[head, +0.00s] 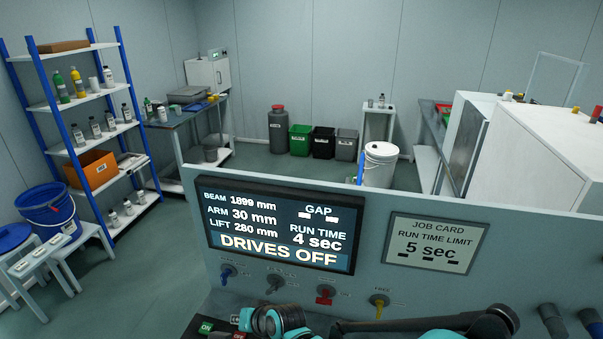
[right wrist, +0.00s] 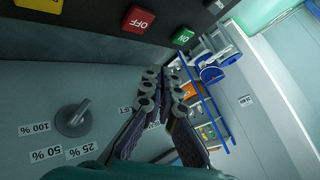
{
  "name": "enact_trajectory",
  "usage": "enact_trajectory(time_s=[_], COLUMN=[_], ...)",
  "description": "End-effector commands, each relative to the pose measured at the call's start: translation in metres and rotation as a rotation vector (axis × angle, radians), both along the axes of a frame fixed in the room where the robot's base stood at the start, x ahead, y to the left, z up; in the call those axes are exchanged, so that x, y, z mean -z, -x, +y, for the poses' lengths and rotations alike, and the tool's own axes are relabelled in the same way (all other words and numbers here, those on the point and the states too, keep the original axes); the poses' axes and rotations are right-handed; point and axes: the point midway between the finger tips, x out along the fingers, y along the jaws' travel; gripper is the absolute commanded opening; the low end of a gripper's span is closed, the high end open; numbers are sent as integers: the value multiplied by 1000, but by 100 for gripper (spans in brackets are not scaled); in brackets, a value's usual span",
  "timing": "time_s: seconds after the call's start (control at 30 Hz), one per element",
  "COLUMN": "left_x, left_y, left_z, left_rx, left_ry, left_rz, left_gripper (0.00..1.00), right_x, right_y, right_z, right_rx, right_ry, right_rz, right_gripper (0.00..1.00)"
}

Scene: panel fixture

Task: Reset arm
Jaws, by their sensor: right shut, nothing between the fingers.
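My right arm comes in along the bottom of the head view, and its teal wrist lies low in front of the panel (head: 375,200). In the right wrist view my right gripper (right wrist: 161,76) has its fingers together with nothing between them. It is apart from the green ON button (right wrist: 182,36) and red OFF button (right wrist: 138,18). A grey dial (right wrist: 72,120) marked 25, 50 and 100 % is beside the fingers. The display (head: 275,226) reads BEAM 1899, ARM 30, LIFT 280 mm, RUN TIME 4 sec, DRIVES OFF; GAP shows dashes. My left gripper is not in view.
The job card (head: 435,243) reads RUN TIME LIMIT 5 sec. Blue (head: 227,271), dark (head: 275,283), red (head: 324,294) and yellow (head: 379,301) knobs line the panel below the display. Shelves (head: 85,108) stand at left. White cabinets (head: 540,150) stand at right.

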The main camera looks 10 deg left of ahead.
Motion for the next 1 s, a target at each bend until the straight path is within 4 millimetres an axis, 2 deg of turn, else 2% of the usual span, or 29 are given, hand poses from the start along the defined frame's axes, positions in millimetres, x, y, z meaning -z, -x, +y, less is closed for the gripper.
enact_trajectory(time_s=[0.07,0.17,0.33,0.5,0.6,0.7,0.83,1.0], left_x=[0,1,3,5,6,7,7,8], left_y=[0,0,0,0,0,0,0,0], left_z=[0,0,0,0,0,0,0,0], left_rx=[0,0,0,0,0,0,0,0], left_ry=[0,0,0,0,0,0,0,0], left_rz=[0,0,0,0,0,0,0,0], left_gripper=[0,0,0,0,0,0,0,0], right_x=[-11,-31,-70,-93,-99,-100,-97,-92], right_y=[-4,-9,-3,25,50,76,106,127], right_z=[-19,-61,-156,-248,-297,-338,-375,-398], right_rx=[18,56,140,222,270,313,354,380], right_ry=[17,57,162,271,339,403,468,515], right_rz=[-10,-31,-73,-99,-105,-105,-102,-95], right_gripper=[0,0,0,0,0,0,0,0])
